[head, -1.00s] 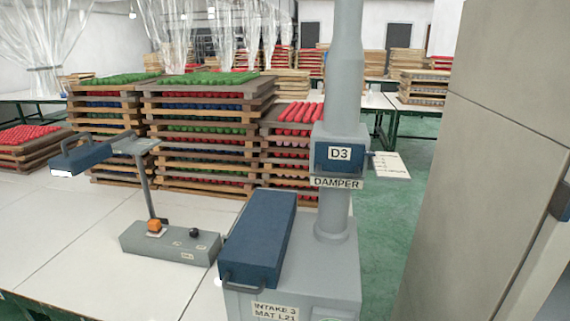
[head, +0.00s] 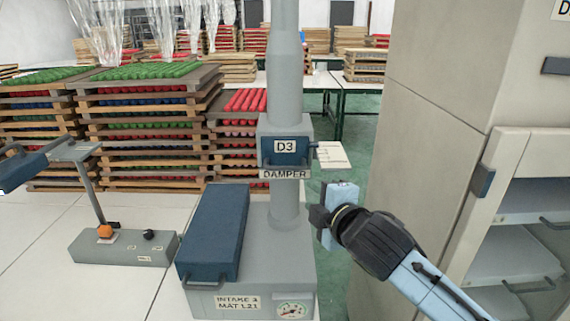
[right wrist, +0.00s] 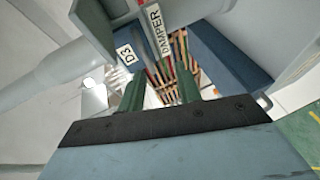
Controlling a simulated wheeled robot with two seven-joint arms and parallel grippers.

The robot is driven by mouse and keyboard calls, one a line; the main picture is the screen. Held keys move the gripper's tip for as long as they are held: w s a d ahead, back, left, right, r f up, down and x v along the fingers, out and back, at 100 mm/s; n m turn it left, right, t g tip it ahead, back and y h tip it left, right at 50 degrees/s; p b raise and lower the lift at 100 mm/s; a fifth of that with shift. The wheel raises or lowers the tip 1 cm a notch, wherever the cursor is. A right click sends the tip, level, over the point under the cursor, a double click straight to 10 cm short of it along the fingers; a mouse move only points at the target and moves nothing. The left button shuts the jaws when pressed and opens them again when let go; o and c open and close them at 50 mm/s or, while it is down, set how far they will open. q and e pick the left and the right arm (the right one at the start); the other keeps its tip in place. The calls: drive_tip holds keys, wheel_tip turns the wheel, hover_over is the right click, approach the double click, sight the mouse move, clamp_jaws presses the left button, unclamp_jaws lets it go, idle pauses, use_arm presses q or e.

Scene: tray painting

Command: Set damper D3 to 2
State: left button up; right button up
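Damper D3 is a grey box (head: 285,130) on a vertical grey duct, with a blue plate marked D3 (head: 270,158) and a DAMPER label under it. A pale scale plate (head: 332,155) sticks out on its right; its marks are too small to read. My right gripper (head: 322,215) is below and right of the damper, apart from it. In the right wrist view its two green fingers (right wrist: 161,90) stand apart with nothing between them. The D3 label (right wrist: 125,57) and DAMPER label (right wrist: 158,32) show beyond the fingers. My left gripper is not in view.
The intake base (head: 265,270) carries a blue box (head: 215,230) and a gauge (head: 293,310). A lamp-like stand (head: 122,248) is at left. Stacked trays (head: 150,130) stand behind. A large beige cabinet (head: 440,110) limits room at right, with a narrow strip of green floor between.

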sight(286, 169)
drive_tip(key=shift+n+t, duration=0.3)
drive_tip(key=shift+n, duration=0.3)
drive_tip(key=w+a, duration=0.2)
drive_tip(key=w, duration=0.1)
drive_tip(key=w+a, duration=0.2)
drive_tip(key=w, duration=0.2)
drive_tip(key=w+a, duration=0.2)
drive_tip(key=w, duration=0.2)
drive_tip(key=shift+r, duration=0.3)
drive_tip(key=shift+c, duration=0.2)
clamp_jaws()
